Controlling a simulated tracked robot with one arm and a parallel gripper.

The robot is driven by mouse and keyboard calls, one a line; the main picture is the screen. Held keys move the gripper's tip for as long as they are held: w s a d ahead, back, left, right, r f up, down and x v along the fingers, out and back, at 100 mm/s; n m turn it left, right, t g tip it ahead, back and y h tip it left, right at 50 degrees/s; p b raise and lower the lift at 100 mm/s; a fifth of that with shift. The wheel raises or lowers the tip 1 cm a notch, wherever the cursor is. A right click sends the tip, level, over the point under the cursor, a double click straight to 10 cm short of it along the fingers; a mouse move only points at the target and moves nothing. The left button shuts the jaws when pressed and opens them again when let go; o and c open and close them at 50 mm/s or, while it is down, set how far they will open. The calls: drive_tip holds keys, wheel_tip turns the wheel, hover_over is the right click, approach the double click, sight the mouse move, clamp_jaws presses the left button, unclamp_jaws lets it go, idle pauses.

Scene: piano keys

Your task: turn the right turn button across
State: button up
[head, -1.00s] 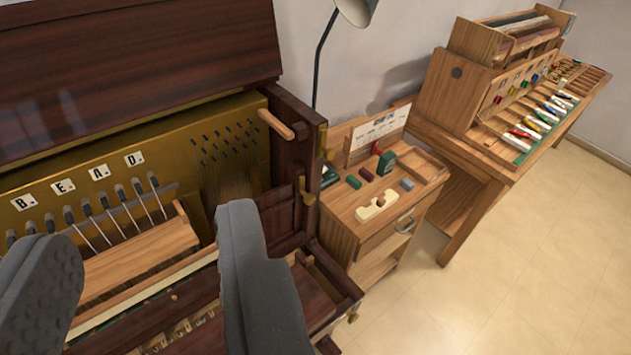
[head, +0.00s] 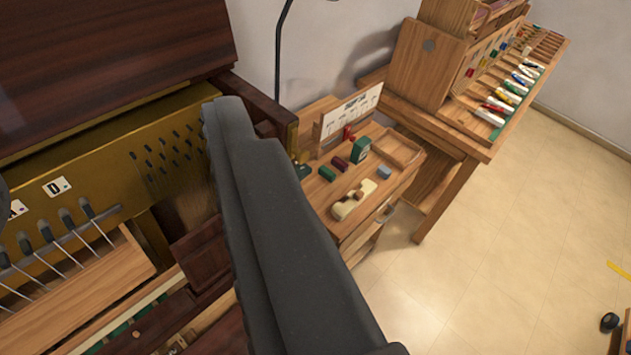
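The right turn button is not visible now; a second ago a light wooden bar, probably this button, showed at the upper right inside corner of the piano case, where my right finger now blocks the view. The dark wooden piano case (head: 262,108) shows behind the finger, with a brass piece (head: 292,138) on its right side. My gripper (head: 112,150) is open: its right finger is large across the middle, and only a sliver of its left finger is at the left edge. I see nothing held between them. Contact with the button cannot be told.
The brass-coloured panel (head: 105,150) with letter tiles and hammers lies left of the finger. A small wooden cabinet (head: 335,185) with a cream block (head: 354,200) and small tools stands to the right. A workbench (head: 450,135) stands beyond it. The floor (head: 530,240) at right is mostly clear.

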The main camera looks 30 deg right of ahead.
drive_tip(key=w+d+f+n+t+h+b, duration=0.15)
drive_tip(key=w+d+f+b, duration=0.25)
drive_tip(key=w+d+f, duration=1.6)
drive_tip(key=s+d+f+n+y+b, duration=0.15)
drive_tip(key=f+y, duration=0.35)
drive_tip(key=f, duration=1)
drive_tip(key=s+d+f+n+y+b, duration=0.15)
drive_tip(key=f+y, duration=0.25)
drive_tip(key=f, duration=1.2)
drive_tip(key=b+x, duration=0.2)
drive_tip(key=x, duration=1)
drive_tip(key=shift+w+f, duration=0.2)
drive_tip(key=shift+w, duration=0.2)
drive_tip(key=shift+d+g, duration=0.1)
drive_tip(key=shift+g, duration=0.15)
drive_tip(key=c, duration=1)
